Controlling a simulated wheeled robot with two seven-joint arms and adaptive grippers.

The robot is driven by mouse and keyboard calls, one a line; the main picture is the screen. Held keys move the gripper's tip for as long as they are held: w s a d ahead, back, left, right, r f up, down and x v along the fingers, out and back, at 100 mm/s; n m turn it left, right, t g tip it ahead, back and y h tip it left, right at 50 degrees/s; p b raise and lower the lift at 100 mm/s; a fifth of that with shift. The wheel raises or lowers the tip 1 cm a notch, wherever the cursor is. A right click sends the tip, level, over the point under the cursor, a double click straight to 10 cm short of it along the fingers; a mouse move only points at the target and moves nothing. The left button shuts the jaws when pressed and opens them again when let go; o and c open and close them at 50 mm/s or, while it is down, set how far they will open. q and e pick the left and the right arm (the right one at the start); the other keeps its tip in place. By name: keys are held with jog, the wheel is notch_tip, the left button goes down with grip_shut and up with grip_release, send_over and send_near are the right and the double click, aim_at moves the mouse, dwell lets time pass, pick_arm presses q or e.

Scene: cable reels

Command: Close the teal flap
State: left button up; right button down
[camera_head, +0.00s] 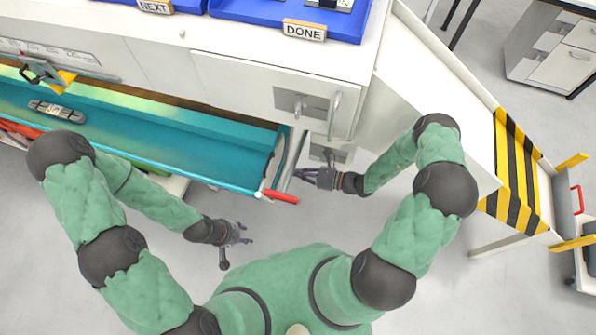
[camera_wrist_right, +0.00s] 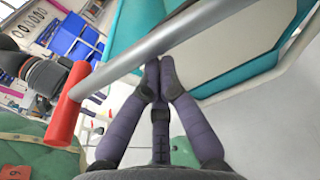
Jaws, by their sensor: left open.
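The teal flap (camera_head: 170,140) is a long teal panel along the front of the white bench, lowered open like a trough. A metal bar with a red end (camera_head: 282,197) is at its right end. In the right wrist view, the bar (camera_wrist_right: 160,45) and its red grip (camera_wrist_right: 67,105) cross close in front of the fingertips, with teal panel (camera_wrist_right: 240,70) behind. My right gripper (camera_head: 303,174) is just right of the bar. Its fingers (camera_wrist_right: 160,72) are drawn together at the bar; contact is unclear. My left gripper (camera_head: 245,236) is open and empty, below the flap and apart from it.
A white cabinet door with a metal handle (camera_head: 334,115) is above the flap's right end. Blue trays, one labelled DONE (camera_head: 304,30), stand on the bench. A grey tool (camera_head: 57,111) lies in the flap. A yellow-black striped edge (camera_head: 518,175) is at right. Floor below is clear.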

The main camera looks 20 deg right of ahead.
notch_tip(320, 180, up, 3)
jog(key=shift+f+p, duration=0.1)
jog(key=shift+p, duration=0.6)
pick_arm(q)
jog(key=shift+r+p, duration=0.6)
jog(key=shift+r, duration=1.1)
pick_arm(e)
jog(key=shift+w+d+r, duration=0.15)
jog(key=shift+w+r, duration=0.05)
jog(key=shift+r, duration=0.7)
jog(key=shift+f, duration=0.1)
